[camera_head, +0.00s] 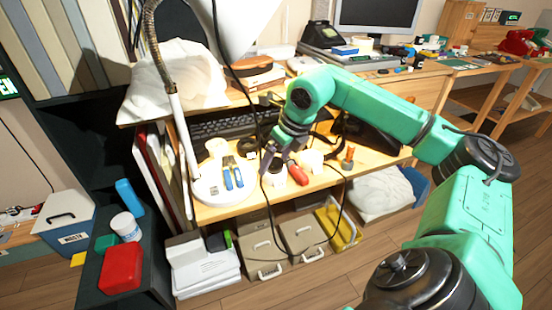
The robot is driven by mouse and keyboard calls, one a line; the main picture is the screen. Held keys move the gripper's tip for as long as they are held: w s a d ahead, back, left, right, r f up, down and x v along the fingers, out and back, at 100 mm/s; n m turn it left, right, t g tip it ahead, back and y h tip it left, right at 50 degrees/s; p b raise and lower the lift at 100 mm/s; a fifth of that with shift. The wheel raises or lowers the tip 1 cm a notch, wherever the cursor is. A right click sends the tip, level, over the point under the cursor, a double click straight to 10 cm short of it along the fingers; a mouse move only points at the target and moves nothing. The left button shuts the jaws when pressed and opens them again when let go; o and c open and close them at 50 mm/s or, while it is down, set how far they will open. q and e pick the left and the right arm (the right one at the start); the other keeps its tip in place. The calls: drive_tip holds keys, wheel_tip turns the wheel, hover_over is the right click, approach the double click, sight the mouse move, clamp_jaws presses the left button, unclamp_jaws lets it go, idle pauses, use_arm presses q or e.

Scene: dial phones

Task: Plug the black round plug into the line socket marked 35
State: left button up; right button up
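My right arm reaches in from the right, and my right gripper (271,159) points down over the front of the wooden desk. Its fingers are dark and small here, so I cannot tell whether they are open or shut, or on anything. A thin black cord (243,92) comes down from the top to the gripper, and a dark cord also hangs in a loop below the desk edge. I cannot make out the black round plug or any socket marked 35. My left gripper is not in view.
The desk (215,213) holds a black keyboard (222,124), blue-handled tools (233,178), a red-handled tool (297,173) and an orange-topped item (348,156). A lamp arm (183,135) rises at left. Grey boxes (262,252) stand below. A red box (121,268) sits on the dark left cabinet.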

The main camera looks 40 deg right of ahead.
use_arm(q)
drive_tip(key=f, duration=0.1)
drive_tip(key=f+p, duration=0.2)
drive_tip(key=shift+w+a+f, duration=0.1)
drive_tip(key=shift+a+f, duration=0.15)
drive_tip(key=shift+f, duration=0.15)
use_arm(e)
drive_tip(key=v, duration=1.4)
drive_tip(key=shift+r, duration=0.3)
